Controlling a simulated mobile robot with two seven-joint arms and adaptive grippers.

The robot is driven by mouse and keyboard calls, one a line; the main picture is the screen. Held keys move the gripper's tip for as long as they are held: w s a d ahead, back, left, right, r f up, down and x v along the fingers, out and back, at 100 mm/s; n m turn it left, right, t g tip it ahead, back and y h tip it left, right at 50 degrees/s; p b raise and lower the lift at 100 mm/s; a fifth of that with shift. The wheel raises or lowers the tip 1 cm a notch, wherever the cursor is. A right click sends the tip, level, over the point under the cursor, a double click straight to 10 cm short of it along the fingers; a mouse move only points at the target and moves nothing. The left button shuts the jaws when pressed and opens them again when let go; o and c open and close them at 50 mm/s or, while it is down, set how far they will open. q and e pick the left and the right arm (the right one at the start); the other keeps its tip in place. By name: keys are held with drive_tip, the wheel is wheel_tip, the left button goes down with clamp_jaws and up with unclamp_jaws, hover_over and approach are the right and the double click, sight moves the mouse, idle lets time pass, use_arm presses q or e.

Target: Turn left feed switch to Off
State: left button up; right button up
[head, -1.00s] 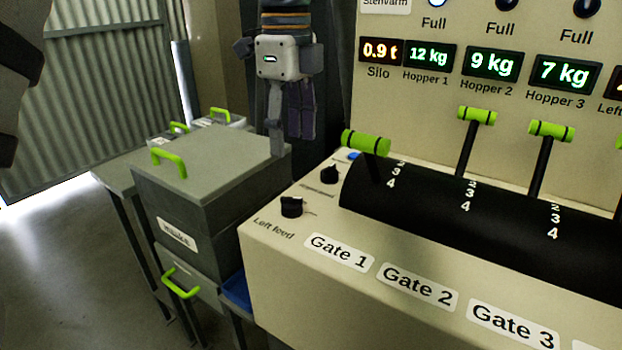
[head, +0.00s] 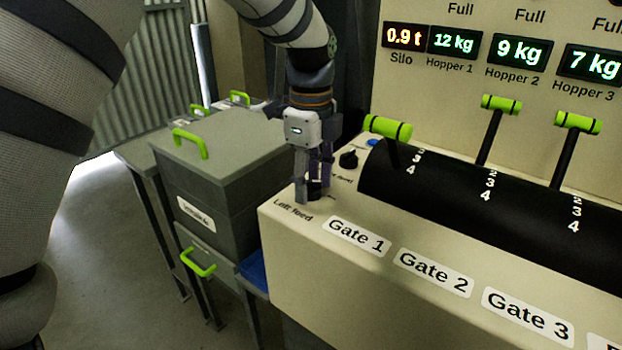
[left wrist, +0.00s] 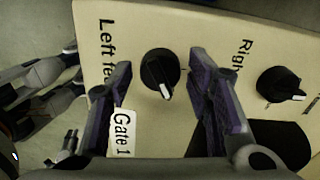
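The left feed switch (left wrist: 160,72) is a round black knob with a white pointer line, on the beige console (head: 290,240) beside the "Left feed" label (left wrist: 106,55). In the left wrist view its pointer aims down and slightly right. My left gripper (head: 315,192) is at the knob, pointing down. In the left wrist view its fingers (left wrist: 165,90) are spread apart on either side of the knob with gaps on both sides.
A second black knob (head: 348,159) and a blue button (head: 373,143) are near on the console. Green-handled gate levers (head: 387,127) rise to the right. A grey box (head: 220,165) with a green handle stands left of the console.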

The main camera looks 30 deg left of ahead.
use_arm(q)
drive_tip(key=c, duration=0.7)
drive_tip(key=shift+c, duration=0.2)
drive_tip(key=shift+r, duration=0.1)
use_arm(e)
drive_tip(key=shift+w+r, duration=0.1)
drive_tip(key=shift+w, duration=0.05)
use_arm(q)
drive_tip(key=shift+n, duration=0.8)
drive_tip(key=shift+n+p, duration=0.4)
drive_tip(key=shift+n, duration=0.4)
drive_tip(key=n, duration=0.4)
drive_tip(key=shift+n, duration=2.3)
use_arm(e)
drive_tip(key=shift+w+r+t, duration=0.3)
drive_tip(key=shift+w+r, duration=0.15)
